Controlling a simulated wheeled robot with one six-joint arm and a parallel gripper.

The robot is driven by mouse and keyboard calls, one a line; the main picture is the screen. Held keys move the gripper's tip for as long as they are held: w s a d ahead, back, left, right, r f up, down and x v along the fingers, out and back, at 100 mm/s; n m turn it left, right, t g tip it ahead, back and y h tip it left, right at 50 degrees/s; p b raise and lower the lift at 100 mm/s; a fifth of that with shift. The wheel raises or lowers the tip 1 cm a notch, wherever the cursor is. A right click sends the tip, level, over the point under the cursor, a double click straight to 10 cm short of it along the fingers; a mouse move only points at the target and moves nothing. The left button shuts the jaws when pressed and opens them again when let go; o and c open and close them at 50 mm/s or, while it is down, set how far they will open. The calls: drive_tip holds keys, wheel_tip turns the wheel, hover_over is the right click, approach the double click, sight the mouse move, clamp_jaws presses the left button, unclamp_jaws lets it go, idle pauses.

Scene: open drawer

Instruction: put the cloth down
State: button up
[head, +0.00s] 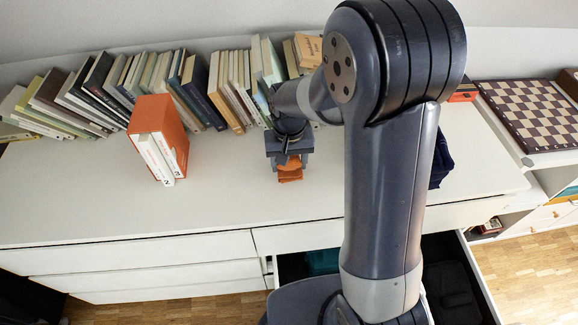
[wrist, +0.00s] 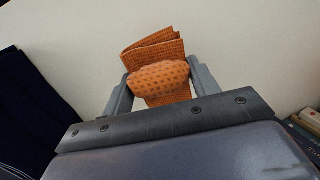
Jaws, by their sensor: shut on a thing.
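An orange cloth (head: 290,170), folded and waffle-textured, is pinched in my gripper (head: 290,157) over the white dresser top. In the wrist view the cloth (wrist: 158,72) bulges between the two fingers of my gripper (wrist: 159,82), with a folded flap standing up beyond them. The gripper points down and is shut on it. I cannot tell whether the cloth's lower edge touches the dresser top.
The dresser top (head: 80,210) is clear around the gripper. An orange box with white books (head: 160,140) stands to the left. A row of books (head: 150,85) lines the back. Dark blue fabric (head: 441,160) lies to the right. An open drawer (head: 465,270) is below, and a chessboard (head: 530,112) lies far right.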

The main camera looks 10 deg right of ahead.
drive_tip(key=shift+f, duration=1.15)
drive_tip(key=shift+f, duration=0.15)
drive_tip(key=o, duration=1)
drive_tip(key=shift+o, duration=0.2)
wheel_tip(320, 180, up, 12)
drive_tip(key=shift+r+p, duration=0.2)
drive_tip(key=shift+p, duration=0.2)
